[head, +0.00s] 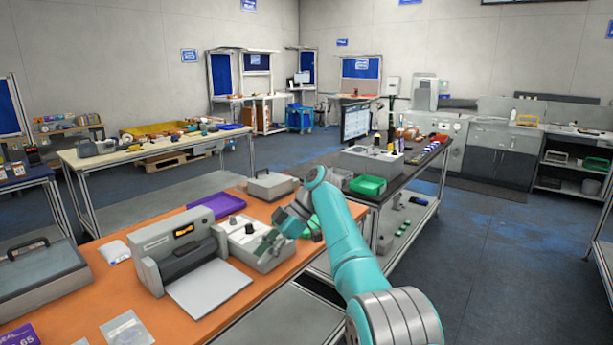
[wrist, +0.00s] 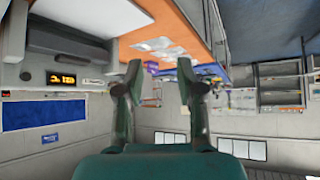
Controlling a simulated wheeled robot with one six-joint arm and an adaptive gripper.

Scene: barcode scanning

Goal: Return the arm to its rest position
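My teal arm (head: 355,255) reaches in from the lower right in the head view. My gripper (head: 268,243) hangs over the orange table (head: 120,300), in front of a grey box with a black knob (head: 243,231). In the wrist view the picture is upside down, and the two fingers of my gripper (wrist: 160,78) stand apart with nothing between them. The gap between the fingertips shows only the background. Whether the gripper touches the grey box cannot be told.
A grey device with an orange display (head: 180,240) stands on the orange table, left of my gripper. A grey case (head: 40,275) and a clear bag (head: 127,328) lie further left. A dark bench with a green tray (head: 367,185) stands behind my arm. Open floor (head: 490,250) lies to the right.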

